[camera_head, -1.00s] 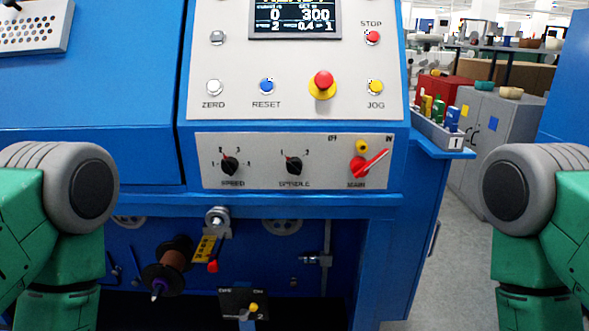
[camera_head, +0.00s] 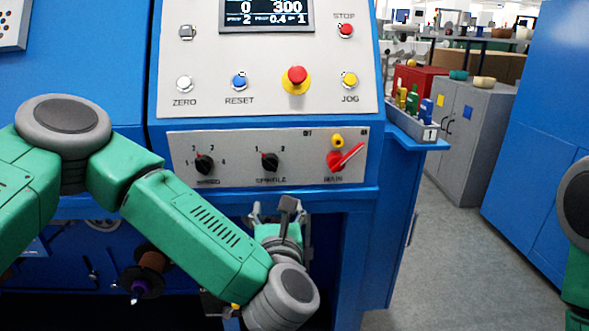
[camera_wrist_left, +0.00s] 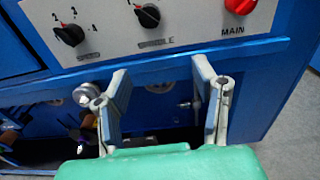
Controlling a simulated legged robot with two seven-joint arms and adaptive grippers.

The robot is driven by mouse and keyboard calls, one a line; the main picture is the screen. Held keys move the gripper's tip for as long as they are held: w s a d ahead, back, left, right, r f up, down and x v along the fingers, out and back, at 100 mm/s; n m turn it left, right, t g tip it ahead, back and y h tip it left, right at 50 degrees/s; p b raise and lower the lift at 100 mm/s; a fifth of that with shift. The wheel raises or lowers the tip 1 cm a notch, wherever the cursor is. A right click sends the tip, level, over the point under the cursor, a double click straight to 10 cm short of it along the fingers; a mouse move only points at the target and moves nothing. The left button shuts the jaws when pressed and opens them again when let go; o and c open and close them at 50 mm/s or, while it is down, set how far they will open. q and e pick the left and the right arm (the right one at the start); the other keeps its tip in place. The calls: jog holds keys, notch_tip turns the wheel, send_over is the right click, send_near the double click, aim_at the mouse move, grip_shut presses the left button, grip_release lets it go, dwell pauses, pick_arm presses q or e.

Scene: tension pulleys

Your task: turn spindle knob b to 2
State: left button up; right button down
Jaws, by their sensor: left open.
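The spindle knob (camera_head: 269,162) is a small black dial with a red pointer, in the middle of the grey switch panel. Its pointer is turned to the upper left, toward the 1 mark. It also shows at the top of the left wrist view (camera_wrist_left: 148,16). The letter b is not readable on it. My left gripper (camera_head: 272,212) is below the panel, under the spindle knob and apart from it. In the left wrist view its two fingers (camera_wrist_left: 160,95) are spread, with nothing between them. My right gripper is out of view.
The speed knob (camera_head: 203,164) is left of the spindle knob and the red main switch (camera_head: 337,161) is right of it. A red emergency button (camera_head: 297,76) is above. A wire spool (camera_head: 150,272) hangs below. The space before the panel is clear.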

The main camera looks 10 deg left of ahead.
aim_at(271, 168)
pick_arm(q)
jog(key=w+a+n, duration=0.1)
jog(key=w, duration=0.3)
jog(key=w+a+r+n, duration=0.1)
jog(key=w+a, duration=0.1)
jog(key=w, duration=0.3)
jog(key=w+a+r+y, duration=0.1)
jog(key=w+a, duration=0.1)
jog(key=w, duration=0.2)
jog(key=shift+w+r+n+b, duration=0.15)
jog(key=shift+w+n+b, duration=0.15)
jog(key=shift+w+n, duration=0.1)
jog(key=shift+s, duration=0.1)
jog(key=c, duration=1.1)
